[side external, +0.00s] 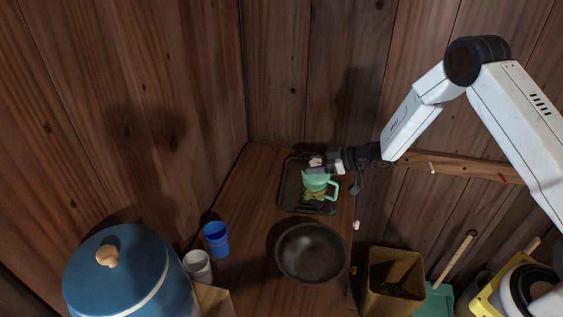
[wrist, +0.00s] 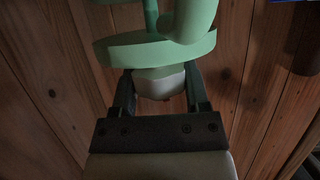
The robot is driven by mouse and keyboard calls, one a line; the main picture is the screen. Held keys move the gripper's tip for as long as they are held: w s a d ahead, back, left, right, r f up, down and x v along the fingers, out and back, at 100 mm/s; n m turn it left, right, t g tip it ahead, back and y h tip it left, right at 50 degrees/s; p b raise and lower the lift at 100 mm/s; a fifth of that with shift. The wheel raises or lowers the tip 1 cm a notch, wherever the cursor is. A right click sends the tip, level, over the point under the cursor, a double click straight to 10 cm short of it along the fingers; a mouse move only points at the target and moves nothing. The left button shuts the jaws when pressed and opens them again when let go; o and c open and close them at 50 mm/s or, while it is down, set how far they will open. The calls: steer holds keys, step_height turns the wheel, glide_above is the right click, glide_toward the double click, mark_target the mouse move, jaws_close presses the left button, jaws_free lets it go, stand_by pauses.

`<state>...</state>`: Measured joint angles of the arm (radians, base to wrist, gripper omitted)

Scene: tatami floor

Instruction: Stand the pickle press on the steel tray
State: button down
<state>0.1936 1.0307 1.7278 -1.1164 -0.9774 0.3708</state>
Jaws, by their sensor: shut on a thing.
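The pickle press, as I take it, is the pale green piece with a looped handle (side external: 315,181) in the side view. It looks upright, over the dark steel tray (side external: 283,197); I cannot tell whether its base touches the tray. My gripper (side external: 328,165) reaches in from the right and is shut at its upper part. In the wrist view, the fingers (wrist: 160,84) close on a whitish part just by the green press (wrist: 155,50). The press hides part of the tray, and its far end is outside the wrist view.
A dark round bowl (side external: 311,253) stands in front of the tray. Blue (side external: 216,239) and grey (side external: 198,266) cups stand to the left, near a large blue lidded tub (side external: 115,262). A brown bin (side external: 394,277) is at the lower right. Wooden walls close in behind.

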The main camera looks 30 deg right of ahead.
steer(key=shift+c, duration=0.4)
jaws_free()
steer(key=shift+f, duration=0.1)
steer(key=shift+r, duration=0.2)
steer(key=v, duration=1.2)
